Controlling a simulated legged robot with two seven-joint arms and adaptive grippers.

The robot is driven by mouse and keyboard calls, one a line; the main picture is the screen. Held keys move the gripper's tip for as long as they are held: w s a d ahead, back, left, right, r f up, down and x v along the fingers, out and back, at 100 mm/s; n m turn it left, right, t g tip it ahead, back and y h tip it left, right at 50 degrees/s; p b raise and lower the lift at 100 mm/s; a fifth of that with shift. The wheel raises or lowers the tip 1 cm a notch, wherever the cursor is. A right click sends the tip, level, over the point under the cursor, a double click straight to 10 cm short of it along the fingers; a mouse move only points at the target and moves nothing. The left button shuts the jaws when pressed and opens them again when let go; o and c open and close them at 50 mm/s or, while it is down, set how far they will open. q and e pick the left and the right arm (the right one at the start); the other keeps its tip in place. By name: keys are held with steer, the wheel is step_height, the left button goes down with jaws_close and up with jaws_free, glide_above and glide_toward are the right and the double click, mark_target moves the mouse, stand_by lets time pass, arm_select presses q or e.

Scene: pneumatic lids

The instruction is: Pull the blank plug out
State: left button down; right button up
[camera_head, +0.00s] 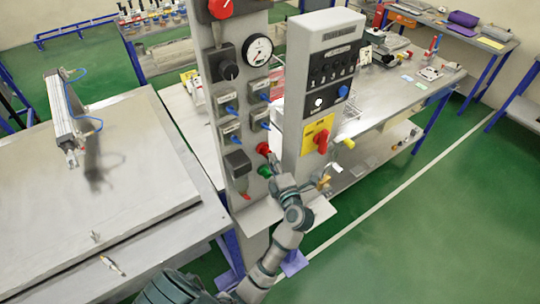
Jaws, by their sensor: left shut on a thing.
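A grey upright panel (238,120) stands in the middle, with a gauge, knobs and several blue-handled valves. Low on it is a red plug-like part (262,148), which I take for the blank plug, with a green one (265,171) just below. My left gripper (273,165) reaches up from below to this spot. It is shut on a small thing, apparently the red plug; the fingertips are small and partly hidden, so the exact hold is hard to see. My right gripper is not in view.
A control box (322,85) with a red switch on yellow stands just right of the panel. A metal table (130,190) with a pneumatic cylinder (60,112) is at left. A workbench (385,95) lies behind. Green floor at lower right is free.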

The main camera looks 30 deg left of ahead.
arm_select(q)
steer(key=shift+w+p+v, duration=0.2)
steer(key=shift+p+v, duration=0.1)
steer(key=shift+v, duration=1)
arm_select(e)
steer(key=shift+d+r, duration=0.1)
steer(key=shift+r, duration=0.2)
arm_select(q)
steer(key=shift+d, duration=0.1)
steer(key=s+d+r+p, duration=0.1)
steer(key=d+r+p, duration=0.3)
steer(key=r+p, duration=0.3)
steer(key=shift+s+d+r+p, duration=0.25)
steer(key=shift+s+d+p, duration=0.15)
steer(key=shift+p, duration=0.2)
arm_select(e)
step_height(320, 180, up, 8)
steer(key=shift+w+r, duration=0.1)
